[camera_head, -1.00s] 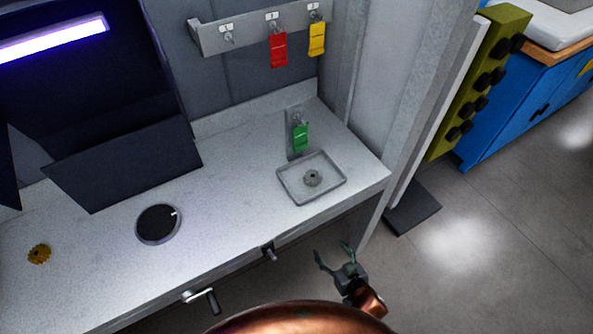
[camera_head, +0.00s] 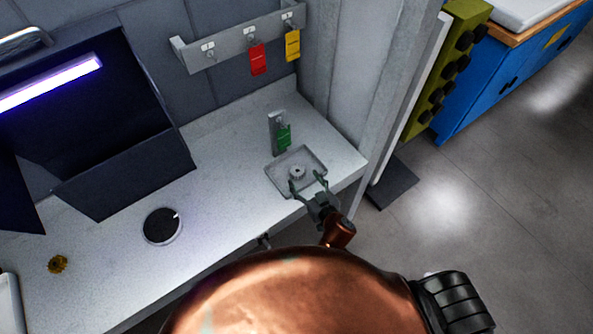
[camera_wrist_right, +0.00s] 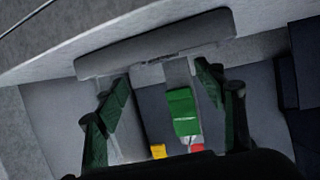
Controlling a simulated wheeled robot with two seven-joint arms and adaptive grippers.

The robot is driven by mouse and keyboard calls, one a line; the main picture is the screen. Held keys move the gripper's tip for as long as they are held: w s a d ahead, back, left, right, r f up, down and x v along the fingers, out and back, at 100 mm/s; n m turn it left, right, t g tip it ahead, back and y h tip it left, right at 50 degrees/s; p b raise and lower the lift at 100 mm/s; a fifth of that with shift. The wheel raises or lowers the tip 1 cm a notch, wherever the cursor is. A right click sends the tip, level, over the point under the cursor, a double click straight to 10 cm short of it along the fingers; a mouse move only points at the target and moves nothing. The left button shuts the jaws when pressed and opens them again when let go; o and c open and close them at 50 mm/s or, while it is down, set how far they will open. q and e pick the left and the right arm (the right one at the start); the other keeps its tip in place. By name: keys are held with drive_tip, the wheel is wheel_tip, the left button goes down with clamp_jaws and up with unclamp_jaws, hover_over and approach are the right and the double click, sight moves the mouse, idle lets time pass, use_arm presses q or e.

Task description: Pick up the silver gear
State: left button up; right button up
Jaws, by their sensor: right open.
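The silver gear (camera_head: 297,173) is a small ring-like part inside a shallow square grey tray (camera_head: 272,185) near the right end of the worktop. My right gripper (camera_head: 306,179) is open and empty at the tray's front edge, its two fingers pointing toward the gear from the front right. I cannot tell whether the fingers touch the tray. In the right wrist view, the green fingers (camera_wrist_right: 160,90) are spread apart, with the tray's edge (camera_wrist_right: 155,40) across the top. I cannot make out the gear there. My left gripper is not in view.
A green tag (camera_head: 285,137) hangs on a small post behind the tray. Red (camera_head: 257,59) and yellow (camera_head: 292,44) tags hang on the wall rail. A round black dial (camera_head: 162,226) and a gold gear (camera_head: 58,264) lie left.

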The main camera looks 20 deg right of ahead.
sight(298, 171)
drive_tip(key=shift+x, duration=1.25)
drive_tip(key=x, duration=0.5)
drive_tip(key=shift+s+f, duration=0.1)
drive_tip(key=shift+f, duration=0.25)
drive_tip(key=shift+r, duration=0.1)
clamp_jaws()
